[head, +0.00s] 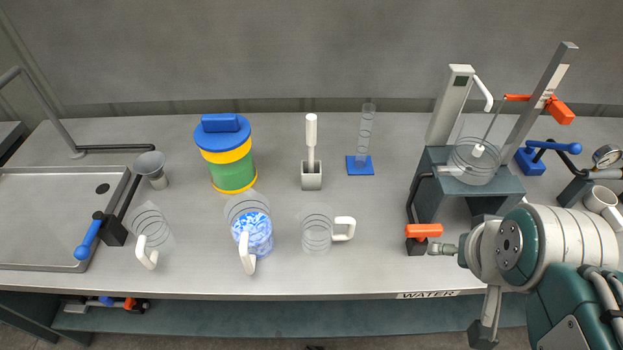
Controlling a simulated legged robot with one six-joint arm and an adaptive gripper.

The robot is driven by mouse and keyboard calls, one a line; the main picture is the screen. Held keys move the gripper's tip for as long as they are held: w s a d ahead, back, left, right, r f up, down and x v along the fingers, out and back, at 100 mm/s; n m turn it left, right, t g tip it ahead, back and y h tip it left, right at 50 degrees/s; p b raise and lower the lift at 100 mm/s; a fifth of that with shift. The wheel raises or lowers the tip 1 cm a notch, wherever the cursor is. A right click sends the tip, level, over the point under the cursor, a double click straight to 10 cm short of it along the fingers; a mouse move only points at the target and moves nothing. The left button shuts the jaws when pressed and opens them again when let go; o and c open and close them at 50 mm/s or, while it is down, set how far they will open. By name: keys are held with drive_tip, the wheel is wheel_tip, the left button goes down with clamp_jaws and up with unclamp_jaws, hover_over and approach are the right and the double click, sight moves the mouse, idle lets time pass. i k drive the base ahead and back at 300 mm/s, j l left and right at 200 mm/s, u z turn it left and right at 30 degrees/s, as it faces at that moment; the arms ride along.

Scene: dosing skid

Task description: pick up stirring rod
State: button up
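The stirring rod (311,131) appears to be the upright rod with a thick white upper part, standing in a small square grey holder (311,183) at the middle of the bench. Its lower end is hidden inside the holder. My arm reaches in from the lower right corner. The end of my arm, where my gripper (470,290) seems to be, is over the front right of the bench, well to the right of the rod and nearer the front edge. Its fingers are not clear enough to tell whether they are open or shut.
Clear jugs (316,235) stand in front of the rod, one (254,232) with blue-white contents. A blue-lidded container (226,150) is left of it, a cylinder on a blue base (361,165) right. A sink (60,215) lies left.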

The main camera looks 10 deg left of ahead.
sight(310, 119)
drive_tip(key=k+u, duration=0.1)
drive_tip(key=u, duration=0.35)
drive_tip(key=k+u, duration=0.15)
drive_tip(key=u, duration=0.3)
drive_tip(key=k+u, duration=0.1)
drive_tip(key=u, duration=0.4)
